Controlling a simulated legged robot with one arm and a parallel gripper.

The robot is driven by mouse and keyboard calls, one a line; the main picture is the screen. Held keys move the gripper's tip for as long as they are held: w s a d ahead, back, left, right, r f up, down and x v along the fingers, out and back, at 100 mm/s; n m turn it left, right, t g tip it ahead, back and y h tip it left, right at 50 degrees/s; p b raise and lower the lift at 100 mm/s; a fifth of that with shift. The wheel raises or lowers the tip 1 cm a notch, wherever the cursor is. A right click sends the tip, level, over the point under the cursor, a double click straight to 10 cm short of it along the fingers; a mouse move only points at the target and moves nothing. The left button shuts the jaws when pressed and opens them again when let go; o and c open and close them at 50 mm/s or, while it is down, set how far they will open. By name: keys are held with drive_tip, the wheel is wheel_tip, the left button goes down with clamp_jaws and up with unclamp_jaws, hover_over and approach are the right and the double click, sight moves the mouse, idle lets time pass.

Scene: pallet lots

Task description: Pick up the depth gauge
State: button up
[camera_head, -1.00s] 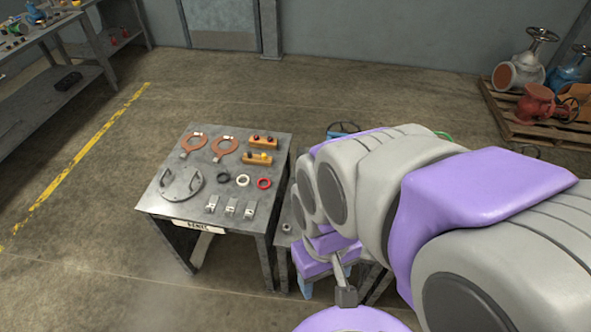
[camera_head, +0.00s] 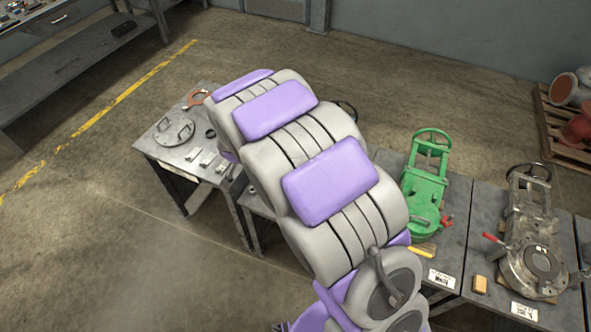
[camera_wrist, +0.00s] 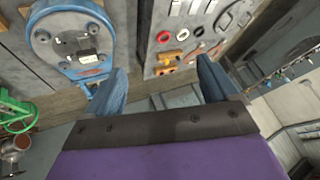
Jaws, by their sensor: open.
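I cannot surely single out the depth gauge. A blue valve body (camera_wrist: 68,15) is at upper left in the wrist view, with a small grey metal piece (camera_wrist: 86,55) lying on it. In the head view my arm hides the gripper and the blue valve body.
In the head view a round plate with handles (camera_head: 175,131) and small metal pieces (camera_head: 207,159) lie on the left table. A green valve (camera_head: 424,190) and a grey valve (camera_head: 538,255) stand on tables at right. Open floor (camera_head: 110,240) lies at lower left.

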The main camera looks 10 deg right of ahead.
drive_tip(key=w+d+f+m+t+h+p, duration=0.1)
drive_tip(key=w+d+f+m+t+h, duration=0.15)
drive_tip(key=f, duration=0.45)
drive_tip(key=w+d+f+m+t+h, duration=0.1)
drive_tip(key=w+f+t+h, duration=0.2)
drive_tip(key=f, duration=0.5)
drive_tip(key=s+d+f+t+h+p, duration=0.1)
drive_tip(key=s+d+f+t+h, duration=0.1)
drive_tip(key=s+d+f+h, duration=0.45)
drive_tip(key=b+x, duration=0.2)
drive_tip(key=x, duration=0.7)
drive_tip(key=shift+w+d+f, duration=0.1)
drive_tip(key=shift+w+d, duration=0.05)
drive_tip(key=shift+w, duration=0.2)
drive_tip(key=shift+f+b+x, duration=0.1)
drive_tip(key=shift+b+x, duration=0.4)
drive_tip(key=shift+x, duration=0.6)
drive_tip(key=shift+f+b+x, duration=0.15)
drive_tip(key=shift+b+x, duration=0.35)
drive_tip(key=shift+x, duration=0.6)
drive_tip(key=shift+w+d, duration=0.15)
drive_tip(key=shift+d, duration=0.25)
drive_tip(key=shift+a+n, duration=0.25)
drive_tip(key=shift+a, duration=0.25)
drive_tip(key=c, duration=0.5)
drive_tip(key=shift+c, duration=1.1)
drive_tip(key=shift+d, duration=0.35)
drive_tip(key=c, duration=0.6)
drive_tip(key=shift+c, duration=1)
drive_tip(key=shift+a, duration=0.1)
